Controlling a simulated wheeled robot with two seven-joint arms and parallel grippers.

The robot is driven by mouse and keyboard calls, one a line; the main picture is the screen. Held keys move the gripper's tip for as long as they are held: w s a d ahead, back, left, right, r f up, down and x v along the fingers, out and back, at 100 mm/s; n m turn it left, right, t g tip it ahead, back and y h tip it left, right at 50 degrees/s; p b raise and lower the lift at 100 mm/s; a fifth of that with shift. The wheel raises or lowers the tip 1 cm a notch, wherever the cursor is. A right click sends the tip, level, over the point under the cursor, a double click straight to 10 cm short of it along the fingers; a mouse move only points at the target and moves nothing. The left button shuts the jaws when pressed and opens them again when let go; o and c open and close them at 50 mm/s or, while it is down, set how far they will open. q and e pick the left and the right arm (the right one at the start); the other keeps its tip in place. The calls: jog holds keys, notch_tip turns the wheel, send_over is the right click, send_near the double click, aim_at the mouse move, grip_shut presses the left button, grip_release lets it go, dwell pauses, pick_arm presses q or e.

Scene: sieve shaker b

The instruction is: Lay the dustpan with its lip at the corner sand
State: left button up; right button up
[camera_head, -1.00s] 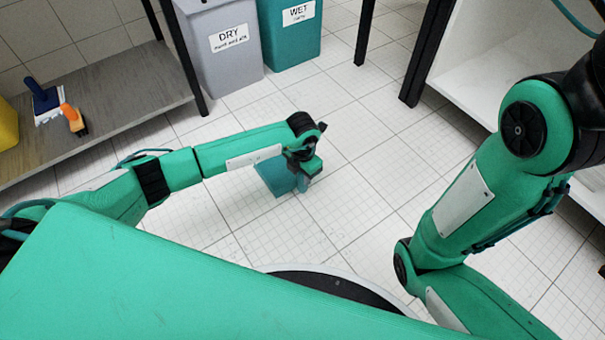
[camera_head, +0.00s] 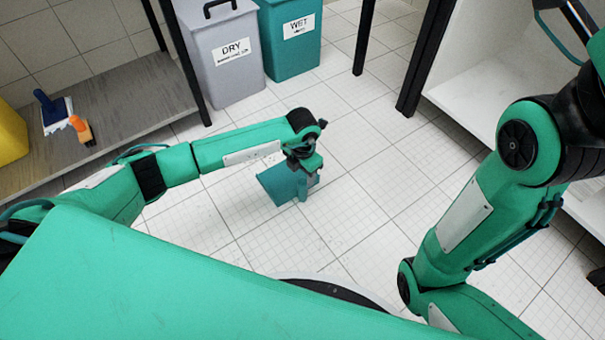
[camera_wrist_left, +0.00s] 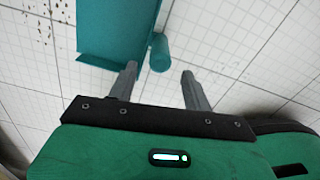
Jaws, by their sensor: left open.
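The teal dustpan (camera_head: 277,186) is on or just above the tiled floor in the head view, beside my left gripper (camera_head: 311,179). In the left wrist view the pan (camera_wrist_left: 112,32) lies up and to the left, and its short round handle (camera_wrist_left: 160,50) points toward the gap between my fingers. My left gripper (camera_wrist_left: 160,70) is open, with one finger on either side of the handle's line. The fingers do not visibly touch the handle. Dark sand specks (camera_wrist_left: 38,22) lie on the tiles left of the pan. My right gripper is out of view.
A grey DRY bin (camera_head: 222,60) and a teal WET bin (camera_head: 290,45) stand at the back. A low wooden shelf (camera_head: 120,100) at the left holds a blue-handled tool (camera_head: 50,106) and an orange-handled brush (camera_head: 82,130). A white cabinet (camera_head: 480,75) stands right. Floor between is clear.

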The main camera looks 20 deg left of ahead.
pick_arm(q)
notch_tip(320, 180, up, 4)
jog(key=shift+r+p, duration=0.15)
jog(key=shift+p, duration=0.9)
jog(key=shift+r+p, duration=0.3)
jog(key=shift+r, duration=0.3)
